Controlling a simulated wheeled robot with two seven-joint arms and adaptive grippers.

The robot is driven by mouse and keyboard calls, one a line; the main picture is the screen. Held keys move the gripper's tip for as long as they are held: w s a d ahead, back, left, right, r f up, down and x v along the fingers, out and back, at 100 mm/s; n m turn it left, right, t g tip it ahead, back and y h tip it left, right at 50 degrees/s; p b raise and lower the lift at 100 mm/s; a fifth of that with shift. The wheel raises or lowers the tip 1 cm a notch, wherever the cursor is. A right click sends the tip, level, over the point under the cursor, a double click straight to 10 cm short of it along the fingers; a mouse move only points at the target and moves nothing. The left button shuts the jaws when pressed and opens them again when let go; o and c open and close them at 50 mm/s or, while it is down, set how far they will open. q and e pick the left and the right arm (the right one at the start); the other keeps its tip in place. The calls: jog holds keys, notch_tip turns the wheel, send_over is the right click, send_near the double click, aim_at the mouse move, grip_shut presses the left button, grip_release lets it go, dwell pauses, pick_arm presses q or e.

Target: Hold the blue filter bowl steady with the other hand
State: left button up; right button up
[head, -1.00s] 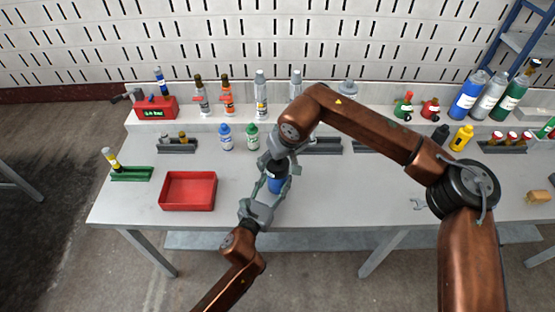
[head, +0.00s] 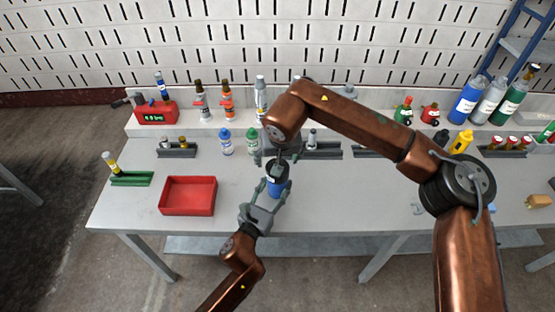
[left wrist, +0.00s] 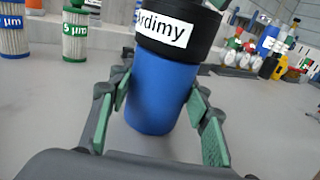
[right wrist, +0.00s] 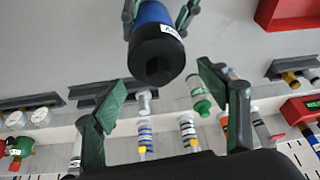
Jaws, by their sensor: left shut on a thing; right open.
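The cap's hex nub (right wrist: 158,70) faces the right wrist camera.
A blue-topped filter (head: 226,141) and a green-topped filter (head: 252,139) stand just behind the bowl. A red tray (head: 188,196) lies to the left. Dark racks (head: 322,151) line the back. The bench front right of the bowl is mostly clear.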

jog(key=shift+m+h, duration=0.4)
jog(key=shift+m, duration=0.7)
jog(key=shift+f, duration=0.1)
jog(key=shift+f, duration=1.15)
jog(key=c, duration=1.4)
jog(key=n+y, duration=0.1)
jog(key=n, duration=0.2)
jog(key=shift+d+n, duration=0.15)
jog(key=shift+n, duration=0.15)
jog(key=shift+n+y, duration=0.7)
jog(key=shift+n, duration=0.6)
